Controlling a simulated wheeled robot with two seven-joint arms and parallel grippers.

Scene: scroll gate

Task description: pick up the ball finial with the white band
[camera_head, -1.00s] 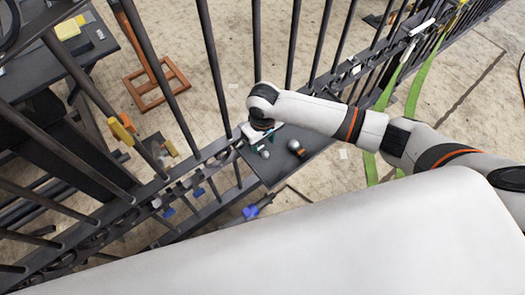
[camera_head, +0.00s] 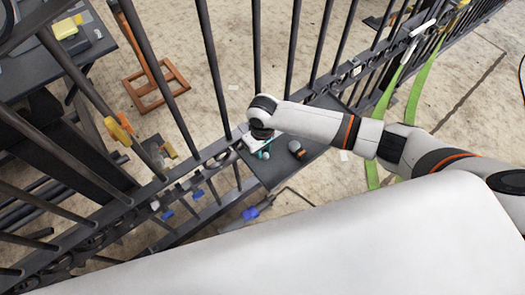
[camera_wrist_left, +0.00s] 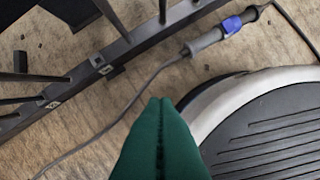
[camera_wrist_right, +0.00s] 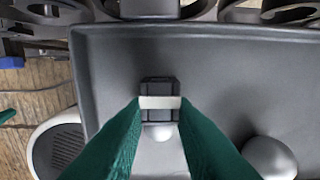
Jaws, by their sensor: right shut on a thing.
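The ball finial with the white band (camera_wrist_right: 160,102) stands on the grey tray (camera_wrist_right: 112,85) in the right wrist view. It has a dark square block with the white band across it and a pale ball below. My right gripper (camera_wrist_right: 160,105) is shut on it, one green finger on each side at the band. In the head view the right hand hides most of it.
A second ball finial (camera_head: 297,149) with an orange band stands on the tray to the right; its ball also shows in the right wrist view (camera_wrist_right: 269,158). The dark barred gate (camera_head: 215,75) runs along the tray's far side. A cable with a blue connector (camera_wrist_left: 232,25) lies on the floor.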

